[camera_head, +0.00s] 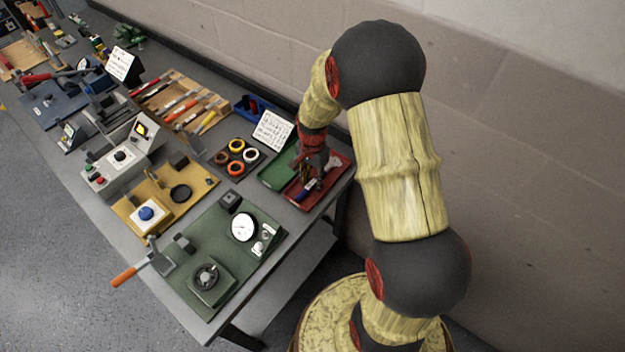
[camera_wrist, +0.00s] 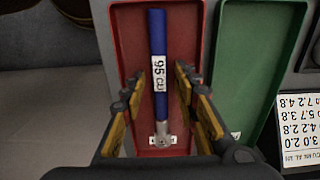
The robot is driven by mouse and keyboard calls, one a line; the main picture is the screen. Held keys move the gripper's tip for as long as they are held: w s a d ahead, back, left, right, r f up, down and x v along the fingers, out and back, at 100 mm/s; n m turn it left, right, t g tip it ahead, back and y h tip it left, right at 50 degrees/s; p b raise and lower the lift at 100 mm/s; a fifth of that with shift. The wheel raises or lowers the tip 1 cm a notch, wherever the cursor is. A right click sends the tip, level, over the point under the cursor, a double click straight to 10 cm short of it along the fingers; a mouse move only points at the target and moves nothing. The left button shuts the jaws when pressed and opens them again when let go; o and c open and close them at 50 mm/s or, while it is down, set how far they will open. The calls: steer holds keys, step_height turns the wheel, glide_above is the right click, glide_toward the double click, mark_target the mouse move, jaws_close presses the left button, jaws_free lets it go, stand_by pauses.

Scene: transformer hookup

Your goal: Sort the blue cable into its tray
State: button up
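The blue cable (camera_wrist: 158,40) has a white label reading "95 CU" and a metal lug at its near end. It lies lengthwise within the red tray (camera_wrist: 194,20) in the wrist view. In the head view the blue cable (camera_head: 304,192) shows in the red tray (camera_head: 335,178), partly hidden by my gripper. My gripper (camera_head: 309,176) is over the red tray, pointing down. In the wrist view my gripper (camera_wrist: 160,88) is open, with one finger on each side of the cable and gaps between. The green tray (camera_wrist: 248,60) stands right of the red tray and looks empty.
A card with numbers (camera_head: 272,130) stands behind the green tray. Coloured rings (camera_head: 236,157) sit on a dark board to the left. A green board with a gauge (camera_head: 243,227) lies in front. A blue tray (camera_head: 254,106) stands farther back. The wall rises close behind.

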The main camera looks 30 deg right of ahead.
steer(key=shift+o, duration=0.4)
steer(key=shift+r, duration=0.1)
steer(key=shift+r+p, duration=2.4)
steer(key=shift+r, duration=1.05)
